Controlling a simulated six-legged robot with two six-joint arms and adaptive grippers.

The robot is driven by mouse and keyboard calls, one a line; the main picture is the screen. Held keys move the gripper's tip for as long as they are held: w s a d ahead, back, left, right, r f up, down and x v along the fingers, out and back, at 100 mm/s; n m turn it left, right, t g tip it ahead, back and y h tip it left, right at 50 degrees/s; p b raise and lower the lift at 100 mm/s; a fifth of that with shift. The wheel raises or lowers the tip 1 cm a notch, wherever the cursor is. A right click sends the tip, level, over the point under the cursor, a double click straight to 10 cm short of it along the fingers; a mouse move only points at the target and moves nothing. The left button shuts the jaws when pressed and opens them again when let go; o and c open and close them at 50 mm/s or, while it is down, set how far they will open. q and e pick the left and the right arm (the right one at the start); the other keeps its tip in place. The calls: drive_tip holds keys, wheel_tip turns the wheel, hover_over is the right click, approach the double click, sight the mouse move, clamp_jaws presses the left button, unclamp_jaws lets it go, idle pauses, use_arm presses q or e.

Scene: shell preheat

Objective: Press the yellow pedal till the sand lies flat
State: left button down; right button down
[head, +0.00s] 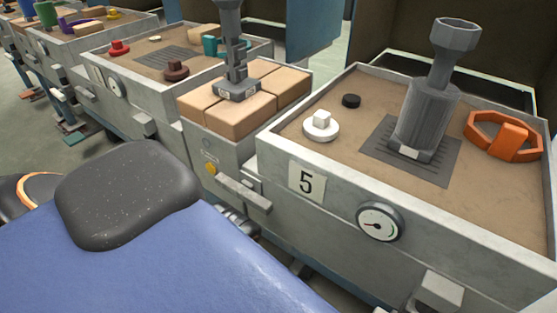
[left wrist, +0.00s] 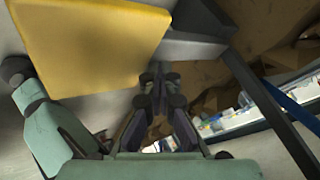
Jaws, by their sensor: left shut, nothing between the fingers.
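A broad, flat yellow plate (left wrist: 92,42), which looks like the pedal, fills the upper left of the left wrist view. My left gripper (left wrist: 158,82) is shut and empty, its fingertips near the plate's lower right edge. I cannot tell whether they touch it. In the head view, brown sand (head: 465,200) lies in the grey box marked 5 and looks roughly level. A grey metal pattern (head: 425,112) stands in it on a dark grate. The pedal and both my grippers are out of the head view.
The sand also holds a white knob (head: 321,126), a black disc (head: 351,101) and an orange handle (head: 503,135). A gauge (head: 380,222) is on the box front. Tan blocks (head: 228,112) stand beside it.

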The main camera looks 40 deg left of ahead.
use_arm(q)
drive_tip(key=shift+s+f, duration=0.15)
drive_tip(key=shift+f, duration=0.55)
drive_tip(key=shift+s+f, duration=0.15)
drive_tip(key=shift+f, duration=0.55)
idle(1.3)
drive_tip(key=shift+w+r+p, duration=0.2)
drive_tip(key=shift+r+p, duration=1.15)
drive_tip(key=shift+r, duration=0.15)
drive_tip(key=shift+w+r+p, duration=0.15)
drive_tip(key=shift+r+p, duration=1.2)
drive_tip(key=shift+r, duration=0.1)
wheel_tip(320, 180, up, 5)
drive_tip(key=p, duration=0.4)
drive_tip(key=shift+w, duration=0.1)
drive_tip(key=shift+w, duration=0.15)
idle(0.4)
